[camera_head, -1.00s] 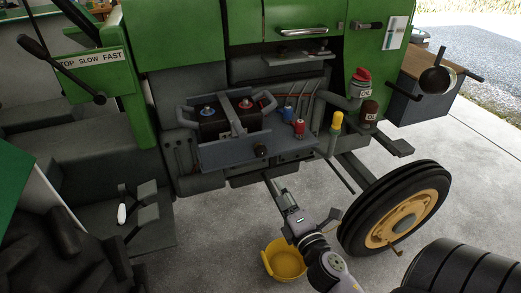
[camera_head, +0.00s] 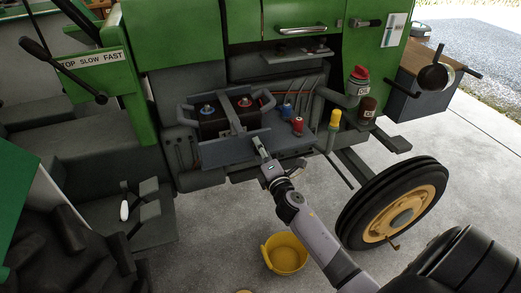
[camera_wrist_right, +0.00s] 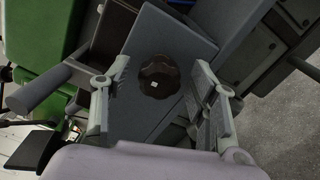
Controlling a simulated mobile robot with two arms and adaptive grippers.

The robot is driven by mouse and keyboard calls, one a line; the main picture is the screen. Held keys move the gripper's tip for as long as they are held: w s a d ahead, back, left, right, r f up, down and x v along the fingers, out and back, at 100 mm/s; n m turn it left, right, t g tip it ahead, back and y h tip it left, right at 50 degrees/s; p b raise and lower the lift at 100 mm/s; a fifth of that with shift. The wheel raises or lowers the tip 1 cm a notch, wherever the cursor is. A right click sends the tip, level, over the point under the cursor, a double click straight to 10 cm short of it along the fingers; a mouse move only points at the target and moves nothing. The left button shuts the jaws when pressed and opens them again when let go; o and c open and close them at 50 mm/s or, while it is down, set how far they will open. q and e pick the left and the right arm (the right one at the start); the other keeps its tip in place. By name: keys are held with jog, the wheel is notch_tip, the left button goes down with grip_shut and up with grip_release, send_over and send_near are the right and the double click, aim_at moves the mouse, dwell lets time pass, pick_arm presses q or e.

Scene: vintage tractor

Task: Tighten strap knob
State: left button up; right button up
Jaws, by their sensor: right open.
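The strap knob (camera_wrist_right: 158,77) is a dark, round, lobed knob with a small light square at its centre. In the right wrist view it sits on the grey front plate of the battery tray (camera_wrist_right: 176,38). My right gripper (camera_wrist_right: 161,88) is open, with one finger to each side of the knob in that view; no contact shows. In the head view my right gripper (camera_head: 262,148) is at the front of the battery tray (camera_head: 225,152) and hides the knob. A strap (camera_head: 231,113) runs over the dark battery (camera_head: 212,124). My left gripper is out of view.
Red and blue small containers (camera_head: 297,125) stand right of the battery. A yellow-topped tool (camera_head: 334,120), a red-capped bottle (camera_head: 357,85) and the front wheel (camera_head: 398,210) are farther right.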

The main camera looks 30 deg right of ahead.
jog(key=shift+w, duration=0.3)
jog(key=shift+c, duration=0.4)
jog(key=c, duration=1.1)
